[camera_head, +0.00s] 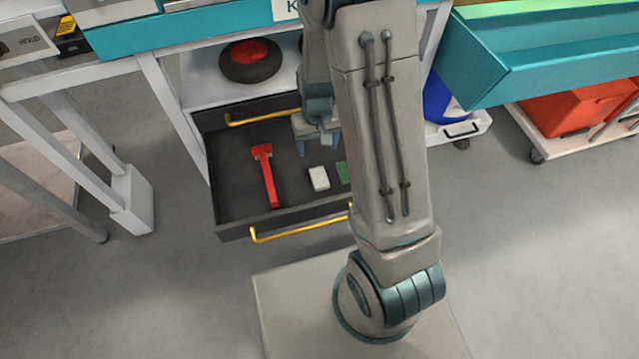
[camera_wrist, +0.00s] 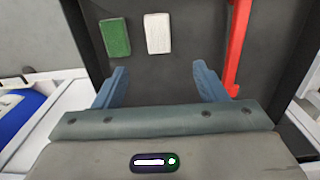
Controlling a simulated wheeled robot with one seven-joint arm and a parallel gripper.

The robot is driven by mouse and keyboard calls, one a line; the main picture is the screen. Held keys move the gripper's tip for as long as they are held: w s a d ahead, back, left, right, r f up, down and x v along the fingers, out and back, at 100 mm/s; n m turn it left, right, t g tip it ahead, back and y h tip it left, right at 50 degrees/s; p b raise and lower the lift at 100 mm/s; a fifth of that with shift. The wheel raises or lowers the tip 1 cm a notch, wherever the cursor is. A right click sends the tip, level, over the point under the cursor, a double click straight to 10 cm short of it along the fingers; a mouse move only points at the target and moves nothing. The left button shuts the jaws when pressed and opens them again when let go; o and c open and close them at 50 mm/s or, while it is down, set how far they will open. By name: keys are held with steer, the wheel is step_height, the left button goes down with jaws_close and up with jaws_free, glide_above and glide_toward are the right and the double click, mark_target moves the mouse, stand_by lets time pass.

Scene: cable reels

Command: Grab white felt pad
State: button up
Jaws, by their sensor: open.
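The white felt pad (camera_head: 319,178) is a small white block lying flat on the dark floor of an open drawer (camera_head: 232,200). In the wrist view the white felt pad (camera_wrist: 158,33) lies ahead of my gripper, roughly in line with the gap between the fingers. My gripper (camera_wrist: 160,82) is open, with two blue fingers spread apart and nothing between them. In the head view my gripper (camera_head: 317,146) is over the drawer, partly hidden by my arm. The pad is not touched by the fingers.
A green pad (camera_wrist: 115,37) lies beside the white one. A red tool (camera_head: 265,175) lies in the drawer on the pad's other side. The drawer has yellow handles (camera_head: 300,229) and raised walls. A black and red reel (camera_head: 250,60) sits on the shelf behind.

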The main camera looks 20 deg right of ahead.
steer(key=b, duration=0.3)
glide_above(319, 177)
steer(key=f, duration=0.8)
steer(key=shift+w+f, duration=0.2)
steer(key=shift+f, duration=0.1)
step_height(319, 177, down, 5)
steer(key=shift+s+f+b, duration=0.1)
steer(key=shift+s+b, duration=0.05)
steer(key=shift+b, duration=0.8)
steer(key=shift+c, duration=0.3)
steer(key=c, duration=1)
